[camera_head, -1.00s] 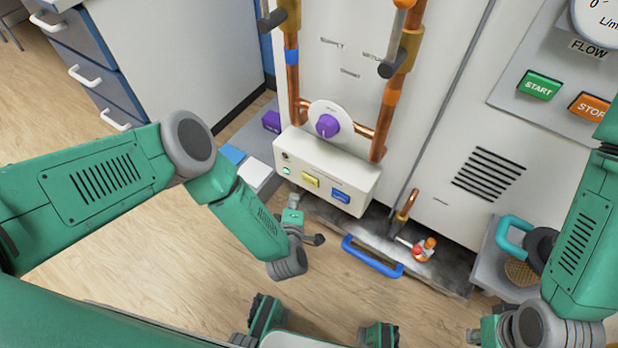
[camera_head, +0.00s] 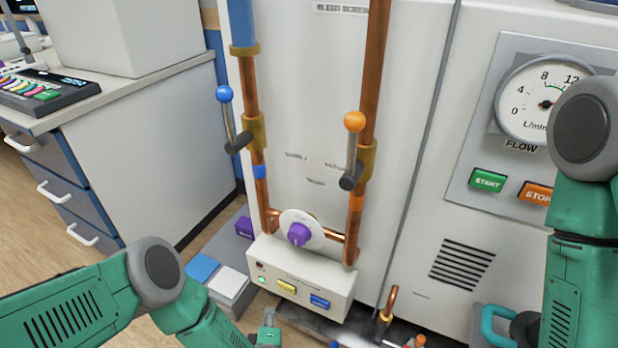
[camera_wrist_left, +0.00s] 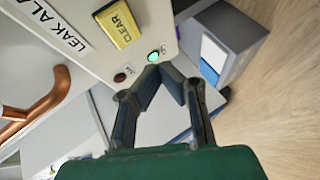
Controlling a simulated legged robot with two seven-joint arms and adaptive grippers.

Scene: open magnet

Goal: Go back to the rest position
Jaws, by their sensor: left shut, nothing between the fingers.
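My left gripper (camera_head: 268,318) is small at the bottom of the head view, below the white control box (camera_head: 302,278). The wrist view shows its dark fingers (camera_wrist_left: 160,70) shut, tips together, with nothing between them. They show in front of the box's edge by the green light (camera_wrist_left: 153,56) and the yellow CLEAR button (camera_wrist_left: 119,24); whether they touch it I cannot tell. My left arm (camera_head: 80,310) comes in from the lower left, bent at the elbow.
Copper pipes with a blue-knobbed valve (camera_head: 225,94) and an orange-knobbed valve (camera_head: 354,122) rise above the box, around a purple dial (camera_head: 299,234). A flow gauge (camera_head: 545,98) and START button (camera_head: 488,181) are at right. A drawer cabinet (camera_head: 140,140) stands left.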

